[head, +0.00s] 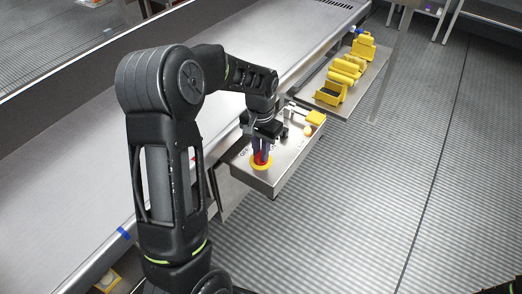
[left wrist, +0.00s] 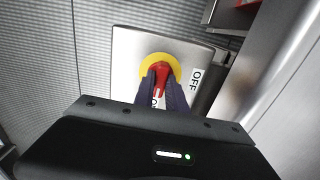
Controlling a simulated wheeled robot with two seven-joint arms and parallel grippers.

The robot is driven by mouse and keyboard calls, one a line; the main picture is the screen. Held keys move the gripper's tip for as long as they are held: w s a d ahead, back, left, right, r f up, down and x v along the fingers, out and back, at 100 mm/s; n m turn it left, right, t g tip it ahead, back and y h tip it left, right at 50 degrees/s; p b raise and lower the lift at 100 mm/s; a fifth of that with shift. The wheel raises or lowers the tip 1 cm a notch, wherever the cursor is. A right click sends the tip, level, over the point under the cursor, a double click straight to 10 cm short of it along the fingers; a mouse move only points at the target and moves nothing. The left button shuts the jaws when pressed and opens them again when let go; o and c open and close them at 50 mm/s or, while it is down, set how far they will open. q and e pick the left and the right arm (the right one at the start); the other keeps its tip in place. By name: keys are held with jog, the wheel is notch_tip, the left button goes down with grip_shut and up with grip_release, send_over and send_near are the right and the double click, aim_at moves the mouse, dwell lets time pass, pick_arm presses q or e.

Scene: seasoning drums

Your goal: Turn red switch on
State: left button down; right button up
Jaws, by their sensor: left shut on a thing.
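The red switch (head: 258,158) sits on a yellow round plate on top of a metal control box (head: 283,165). My left gripper (head: 261,150) reaches down onto it, its fingers shut on the red handle. In the left wrist view the red switch (left wrist: 157,74) lies between the two dark fingers (left wrist: 161,92), with the yellow ring (left wrist: 173,62) around it. The word OFF (left wrist: 195,80) is printed on the box to the right of the switch. Another label below the switch is mostly hidden by the fingers. My right gripper is not clearly seen.
Yellow holders (head: 345,72) stand on a metal shelf beyond. A long metal conveyor surface (head: 70,150) runs along the left. The ribbed floor (head: 400,200) at right is clear.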

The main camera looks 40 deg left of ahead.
pick_arm(q)
jog(key=c, duration=1.4)
grip_release()
jog(key=shift+o, duration=0.2)
jog(key=shift+r, duration=0.1)
notch_tip(320, 180, up, 8)
jog(key=shift+f+b, duration=0.2)
jog(key=shift+b, duration=0.15)
